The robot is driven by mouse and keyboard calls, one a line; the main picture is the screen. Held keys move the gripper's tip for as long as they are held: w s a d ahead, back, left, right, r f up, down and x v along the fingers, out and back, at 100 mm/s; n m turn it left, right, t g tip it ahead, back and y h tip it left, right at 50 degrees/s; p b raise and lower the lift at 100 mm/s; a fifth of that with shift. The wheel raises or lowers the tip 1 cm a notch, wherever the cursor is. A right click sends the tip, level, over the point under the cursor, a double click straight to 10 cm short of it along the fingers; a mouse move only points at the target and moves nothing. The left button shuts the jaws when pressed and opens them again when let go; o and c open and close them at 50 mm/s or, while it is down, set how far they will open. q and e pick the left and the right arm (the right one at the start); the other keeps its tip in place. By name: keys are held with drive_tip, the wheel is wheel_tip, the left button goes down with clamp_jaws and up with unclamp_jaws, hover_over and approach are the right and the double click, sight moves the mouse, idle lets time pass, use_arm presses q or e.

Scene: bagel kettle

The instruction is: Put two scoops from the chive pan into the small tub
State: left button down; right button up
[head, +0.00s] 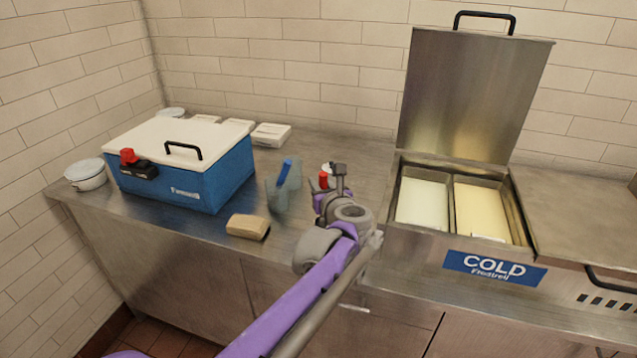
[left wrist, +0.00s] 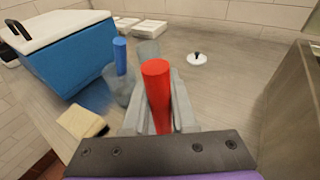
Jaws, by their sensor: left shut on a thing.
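My left gripper (head: 330,186) is shut on a red handle (head: 323,180), above the counter left of the open cold unit. In the left wrist view the red handle (left wrist: 157,90) stands between the grey fingers (left wrist: 158,118); its lower end is hidden. Two pans sit in the cold unit: the left (head: 423,202) holds pale whitish filling, the right (head: 480,210) yellowish filling. I cannot tell which is chive. A translucent container (head: 276,196) holds a blue handle (head: 284,172); another translucent container (left wrist: 147,52) stands behind. I cannot tell which is the small tub. My right gripper is not in view.
A blue cooler (head: 190,185) with a white lid stands at left. A tan block (head: 248,226) lies near the front edge. White boxes (head: 270,135) lie behind. A small white lid with a black knob (left wrist: 197,59) lies on the counter. The cold unit's raised lid (head: 470,90) stands upright.

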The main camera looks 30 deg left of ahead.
use_arm(q)
drive_tip(key=shift+w+d, duration=0.1)
drive_tip(key=shift+d, duration=0.3)
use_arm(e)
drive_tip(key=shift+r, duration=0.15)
use_arm(q)
drive_tip(key=shift+r, duration=0.15)
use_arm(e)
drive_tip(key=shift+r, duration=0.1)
